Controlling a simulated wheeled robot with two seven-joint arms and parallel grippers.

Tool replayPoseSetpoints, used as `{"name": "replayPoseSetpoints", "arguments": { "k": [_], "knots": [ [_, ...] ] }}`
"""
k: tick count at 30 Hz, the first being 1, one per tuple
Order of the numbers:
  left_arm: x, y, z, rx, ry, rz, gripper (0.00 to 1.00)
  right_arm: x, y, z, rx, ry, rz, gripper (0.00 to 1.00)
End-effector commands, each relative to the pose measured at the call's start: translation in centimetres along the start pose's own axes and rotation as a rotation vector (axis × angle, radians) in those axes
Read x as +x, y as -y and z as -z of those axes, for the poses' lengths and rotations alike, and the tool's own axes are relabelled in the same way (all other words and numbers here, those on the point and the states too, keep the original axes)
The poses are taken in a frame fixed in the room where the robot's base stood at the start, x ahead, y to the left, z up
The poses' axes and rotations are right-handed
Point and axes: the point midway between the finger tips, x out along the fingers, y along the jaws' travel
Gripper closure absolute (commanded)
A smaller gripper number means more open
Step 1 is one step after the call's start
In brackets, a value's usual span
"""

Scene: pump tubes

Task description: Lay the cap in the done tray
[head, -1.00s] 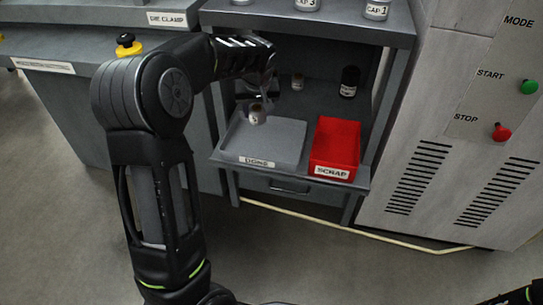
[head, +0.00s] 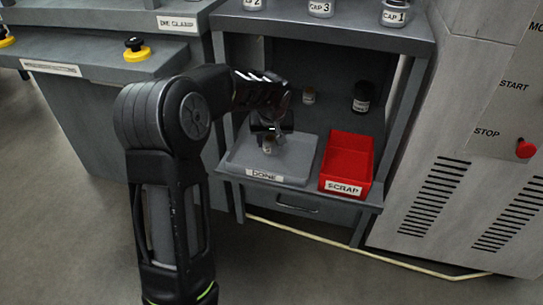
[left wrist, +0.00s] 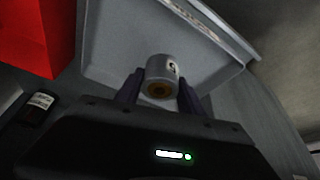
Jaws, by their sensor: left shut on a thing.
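My left gripper (head: 268,140) is shut on the cap (left wrist: 162,76), a small pale cylinder with a dark mark on its side and a brownish round end. In the left wrist view the cap sits between the two fingers (left wrist: 160,92), with the tray beyond it. In the head view the cap (head: 267,149) is small and partly hidden by the gripper, over the grey tray labelled DONE (head: 300,165). The done tray also shows in the left wrist view (left wrist: 110,50). I cannot tell whether the cap touches the tray floor. My right gripper is not in view.
A red SCRAP bin (head: 347,160) stands just right of the tray. A dark bottle (head: 362,97) and a small jar (head: 309,95) stand behind on the shelf. Labelled caps sit on the upper shelf (head: 330,30) above. A machine cabinet (head: 480,150) stands at the right.

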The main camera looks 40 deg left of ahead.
Motion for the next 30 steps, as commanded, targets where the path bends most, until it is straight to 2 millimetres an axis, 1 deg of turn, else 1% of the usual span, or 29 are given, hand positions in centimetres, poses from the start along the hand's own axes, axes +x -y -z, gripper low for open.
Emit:
{"name": "replayPoseSetpoints", "arguments": {
  "k": [8, 11, 15, 18, 30],
  "knots": [
    [0.0, 0.0, 0.0, 0.000, -0.002, -0.001, 1.00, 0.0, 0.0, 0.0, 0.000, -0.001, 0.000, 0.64],
    [1.0, 0.0, -0.4, 0.001, 0.000, 0.000, 1.00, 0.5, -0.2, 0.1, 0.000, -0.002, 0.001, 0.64],
    [3.3, 0.0, -1.4, 0.000, 0.000, 0.000, 1.00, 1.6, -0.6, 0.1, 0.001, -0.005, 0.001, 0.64],
    [4.3, 0.0, -1.8, 0.000, -0.001, -0.001, 1.00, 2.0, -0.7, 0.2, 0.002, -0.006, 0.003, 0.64],
    [4.7, 0.0, -1.9, 0.000, -0.002, -0.001, 1.00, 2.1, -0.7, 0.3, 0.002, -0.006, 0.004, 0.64]
  ]
}}
